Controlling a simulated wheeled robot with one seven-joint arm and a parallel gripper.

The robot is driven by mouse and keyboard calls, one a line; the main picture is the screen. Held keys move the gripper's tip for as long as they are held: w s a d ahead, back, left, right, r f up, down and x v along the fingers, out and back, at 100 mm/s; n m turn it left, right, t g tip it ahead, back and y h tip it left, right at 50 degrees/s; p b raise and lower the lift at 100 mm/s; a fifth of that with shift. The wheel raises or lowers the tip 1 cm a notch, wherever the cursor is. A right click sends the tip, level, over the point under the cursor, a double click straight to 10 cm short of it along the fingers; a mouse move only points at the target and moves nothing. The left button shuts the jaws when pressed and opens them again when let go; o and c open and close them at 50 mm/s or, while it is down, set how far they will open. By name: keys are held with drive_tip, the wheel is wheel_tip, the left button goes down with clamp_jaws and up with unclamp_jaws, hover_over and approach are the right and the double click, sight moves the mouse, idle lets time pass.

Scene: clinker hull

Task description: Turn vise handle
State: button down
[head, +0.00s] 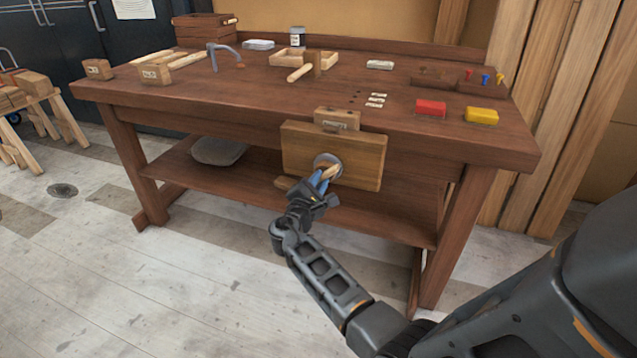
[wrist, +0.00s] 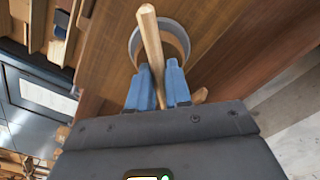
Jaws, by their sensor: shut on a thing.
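The wooden vise (head: 360,155) is mounted on the front edge of the dark brown workbench (head: 350,93). A round metal collar (head: 327,158) sits on its front face, and it also shows as a grey ring in the wrist view (wrist: 134,46). The vise handle (wrist: 150,35) is a light wooden bar across the collar. My gripper (wrist: 158,80) has blue fingers, one on each side of the handle, and is shut on it. In the head view my gripper (head: 321,181) is in front of the collar and partly hides the handle.
A lower shelf (head: 380,220) runs under the bench. The floor in front is clear.

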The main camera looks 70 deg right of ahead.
drive_tip(key=shift+f, duration=0.15)
drive_tip(key=m+b, duration=0.8)
drive_tip(key=b, duration=0.2)
drive_tip(key=shift+m, duration=0.3)
drive_tip(key=shift+r, duration=0.25)
drive_tip(key=c, duration=1.1)
unclamp_jaws()
drive_tip(key=shift+c, duration=0.2)
